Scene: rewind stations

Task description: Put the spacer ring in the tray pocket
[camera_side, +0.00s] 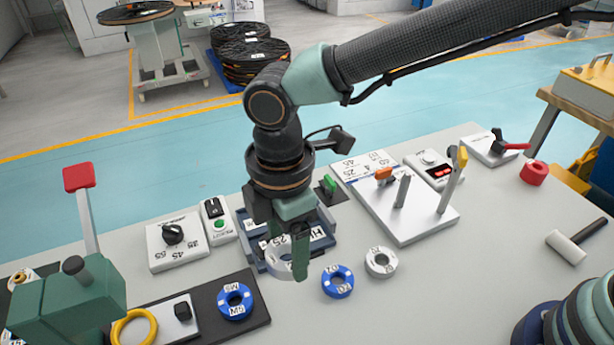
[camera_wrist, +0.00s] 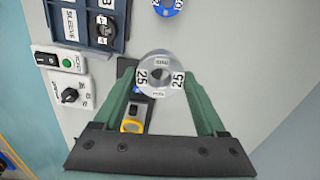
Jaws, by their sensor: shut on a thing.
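My gripper (camera_side: 287,250) is shut on a pale spacer ring marked 25 (camera_side: 280,263). In the wrist view the ring (camera_wrist: 172,84) sits between the two green fingertips (camera_wrist: 160,80), its face and dark centre hole toward the camera. The blue-grey tray (camera_side: 325,241) with labelled pockets is behind and partly under my gripper in the side view. In the wrist view the tray (camera_wrist: 83,45) lies at the upper left, apart from the ring in the picture. My gripper and the ring hide part of the tray in the side view; the ring's height above the table is unclear.
Blue rings (camera_side: 338,281) and (camera_side: 235,301) and a white ring (camera_side: 381,262) lie nearby. A knob box (camera_side: 176,243) and switch box (camera_side: 217,220) stand left of the tray. A white plate with upright posts (camera_side: 412,220) stands right. A green machine (camera_side: 66,306) fills the front left.

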